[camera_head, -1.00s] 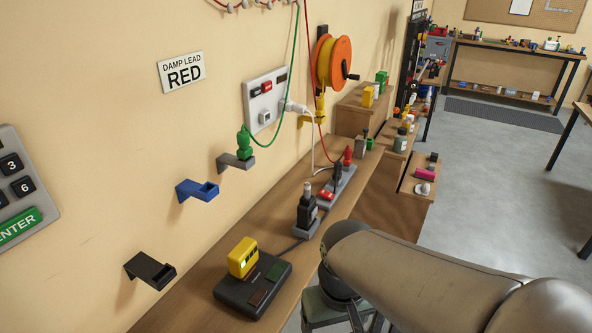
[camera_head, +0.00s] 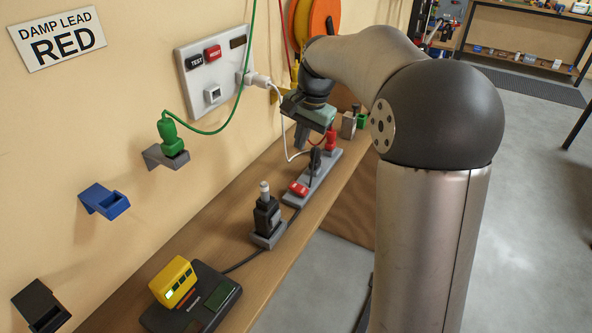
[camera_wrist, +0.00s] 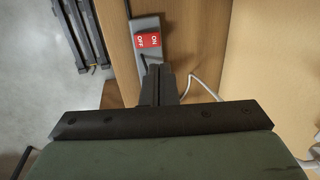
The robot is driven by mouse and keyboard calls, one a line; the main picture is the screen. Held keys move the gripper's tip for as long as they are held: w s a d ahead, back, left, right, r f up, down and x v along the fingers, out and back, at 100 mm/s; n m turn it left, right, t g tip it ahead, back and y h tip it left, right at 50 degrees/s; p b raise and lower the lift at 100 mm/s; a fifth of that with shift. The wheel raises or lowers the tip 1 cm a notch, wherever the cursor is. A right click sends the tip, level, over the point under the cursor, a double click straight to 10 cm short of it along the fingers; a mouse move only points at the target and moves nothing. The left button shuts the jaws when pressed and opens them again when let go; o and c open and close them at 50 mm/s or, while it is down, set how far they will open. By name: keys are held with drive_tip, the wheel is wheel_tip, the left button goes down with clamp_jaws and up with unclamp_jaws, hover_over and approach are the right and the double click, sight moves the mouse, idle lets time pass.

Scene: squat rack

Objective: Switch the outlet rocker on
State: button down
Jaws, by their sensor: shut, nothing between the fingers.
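The white wall outlet plate (camera_head: 216,65) has TEST and RESET buttons at its top. A small white rocker (camera_head: 212,95) sits low on it; its on or off position is too small to tell. A white plug (camera_head: 257,80) is in the plate's right side. My gripper (camera_head: 301,140) is to the right of the plate, above the shelf, pointing down. Its fingers (camera_wrist: 160,72) are shut and empty in the wrist view. Below them lies a grey power strip (camera_head: 323,172) with a red rocker (camera_head: 298,189), marked ON and OFF (camera_wrist: 148,40) in the wrist view.
A green plug (camera_head: 171,138) sits in a grey wall holder, with its cable crossing near the outlet. Blue (camera_head: 105,201) and black (camera_head: 40,306) holders are at left. A black adapter (camera_head: 266,215) and yellow device (camera_head: 174,281) stand on the shelf (camera_head: 205,231). An orange reel (camera_head: 316,22) hangs behind my arm.

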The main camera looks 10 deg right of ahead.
drive_tip(key=shift+s+a, duration=0.1)
drive_tip(key=shift+s, duration=0.05)
drive_tip(key=p, duration=0.1)
approach(291, 187)
drive_tip(key=x, duration=0.7)
drive_tip(key=shift+w+a+r, duration=0.15)
drive_tip(key=shift+w+a, duration=0.05)
drive_tip(key=shift+a, duration=0.1)
